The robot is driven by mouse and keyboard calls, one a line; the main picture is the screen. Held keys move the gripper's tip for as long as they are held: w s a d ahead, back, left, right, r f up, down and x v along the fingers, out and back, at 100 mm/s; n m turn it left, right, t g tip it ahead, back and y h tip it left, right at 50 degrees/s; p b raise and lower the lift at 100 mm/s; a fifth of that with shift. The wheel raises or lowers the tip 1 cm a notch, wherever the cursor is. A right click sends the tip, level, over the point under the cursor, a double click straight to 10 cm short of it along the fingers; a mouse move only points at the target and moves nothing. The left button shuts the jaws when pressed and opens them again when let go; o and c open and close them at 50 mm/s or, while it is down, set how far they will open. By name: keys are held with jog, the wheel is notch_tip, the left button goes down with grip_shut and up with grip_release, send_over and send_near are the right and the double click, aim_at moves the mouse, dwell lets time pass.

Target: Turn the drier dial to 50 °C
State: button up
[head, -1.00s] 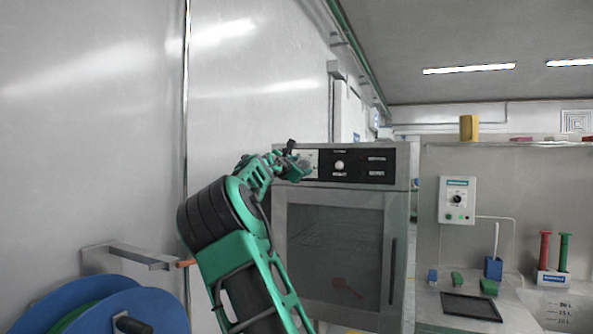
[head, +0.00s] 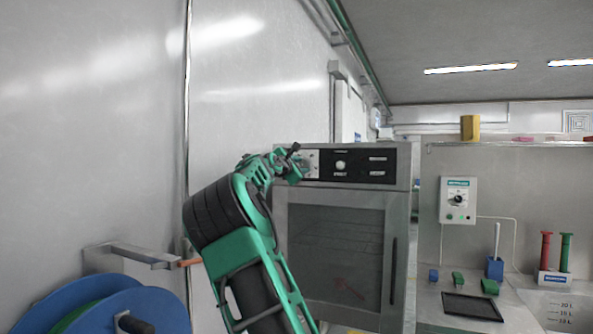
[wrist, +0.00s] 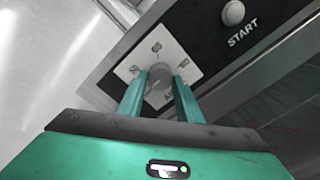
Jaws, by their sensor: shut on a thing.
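The drier (head: 335,262) is a grey cabinet with a dark glass door and a black control panel along its top. Its dial (wrist: 158,80) is a round grey knob on a white scale plate (wrist: 177,53) at the panel's left end. My gripper (wrist: 159,88) has its two green fingers shut on the dial, one on each side. In the head view my gripper (head: 297,162) is at the panel's left end and hides the dial. The scale marks are too small and blurred to read, so I cannot tell the setting.
A round START button (wrist: 233,13) sits on the panel right of the dial. A white wall (head: 250,100) runs close along the left. A blue reel (head: 110,310) stands at the lower left. A bench (head: 520,310) with small items is at the right.

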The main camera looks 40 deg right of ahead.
jog(key=m, duration=0.5)
jog(key=shift+s+d+m, duration=0.1)
jog(key=shift+d+m, duration=0.05)
jog(key=shift+m, duration=0.15)
jog(key=m, duration=0.5)
jog(key=shift+m, duration=0.4)
jog(key=shift+f, duration=0.1)
jog(key=o, duration=1)
jog(key=shift+d, duration=0.1)
jog(key=shift+o, duration=0.2)
jog(key=shift+s+a, duration=0.1)
jog(key=shift+a, duration=0.6)
jog(key=v, duration=0.9)
